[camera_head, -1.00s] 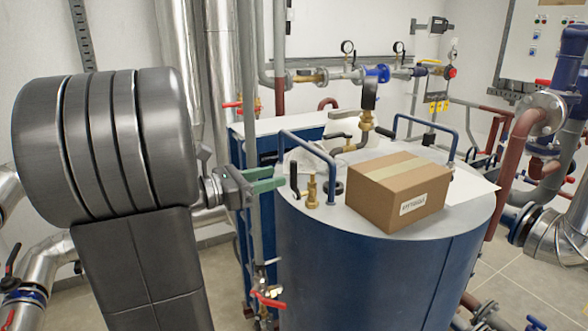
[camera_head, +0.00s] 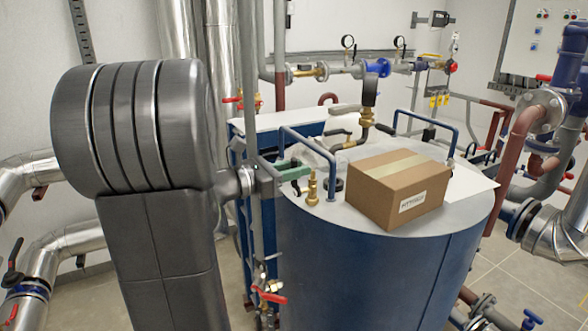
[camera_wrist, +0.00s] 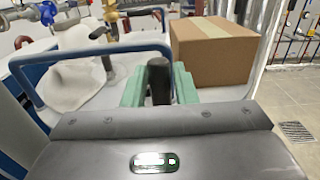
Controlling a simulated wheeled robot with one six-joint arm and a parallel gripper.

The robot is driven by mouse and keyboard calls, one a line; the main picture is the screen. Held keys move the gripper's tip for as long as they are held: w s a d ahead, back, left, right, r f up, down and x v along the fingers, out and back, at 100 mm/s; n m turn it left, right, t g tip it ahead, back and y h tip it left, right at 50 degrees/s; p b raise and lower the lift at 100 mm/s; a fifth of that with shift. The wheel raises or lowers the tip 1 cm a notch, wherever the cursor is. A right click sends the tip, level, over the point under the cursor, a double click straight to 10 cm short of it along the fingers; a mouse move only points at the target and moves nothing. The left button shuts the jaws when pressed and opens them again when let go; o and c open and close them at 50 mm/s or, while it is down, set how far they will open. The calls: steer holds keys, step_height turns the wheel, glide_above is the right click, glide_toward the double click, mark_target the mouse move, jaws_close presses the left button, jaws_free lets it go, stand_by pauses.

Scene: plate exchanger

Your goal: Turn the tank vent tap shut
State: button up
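The tank vent tap has a brass body (camera_head: 312,188) on the tank's top, near the front left rim, with a black lever handle. In the wrist view the black handle (camera_wrist: 159,82) stands up between my gripper's green fingers. My gripper (camera_head: 288,171) has come in from the left, its fingers on either side of the handle with little room; it also shows in the wrist view (camera_wrist: 159,90). The fingers look apart, and I cannot tell whether they touch the handle. The brass body is hidden in the wrist view.
A cardboard box (camera_head: 400,188) sits on the blue tank (camera_head: 375,265), right of the tap. Blue rails (camera_head: 310,143) (camera_head: 425,120) rise from the tank top, one close behind my gripper. A vertical pipe (camera_head: 252,90) stands beside my gripper.

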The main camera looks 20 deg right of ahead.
jaws_close()
steer(key=shift+s+f+b, duration=0.1)
steer(key=shift+f+b, duration=0.05)
steer(key=shift+b, duration=0.25)
steer(key=s+f+m+b, duration=0.1)
steer(key=m+b, duration=0.2)
steer(key=b, duration=0.2)
steer(key=s+m+b, duration=0.2)
steer(key=m+b, duration=0.1)
steer(key=b, duration=0.2)
steer(key=s+f+m+b, duration=0.1)
steer(key=m+b, duration=0.1)
steer(key=b, duration=0.3)
steer(key=shift+s+d+f+m, duration=0.15)
steer(key=shift+f+m, duration=0.15)
steer(key=shift+m, duration=0.1)
steer(key=f+m+b, duration=0.1)
steer(key=m+b, duration=0.2)
steer(key=b, duration=0.2)
steer(key=s+f+m+b, duration=0.1)
steer(key=m+b, duration=0.2)
steer(key=b, duration=0.2)
steer(key=f+m+b, duration=0.1)
steer(key=m+b, duration=0.2)
steer(key=b, duration=0.2)
steer(key=shift+s+d+f, duration=0.1)
steer(key=shift+s+f, duration=0.3)
steer(key=shift+b, duration=0.3)
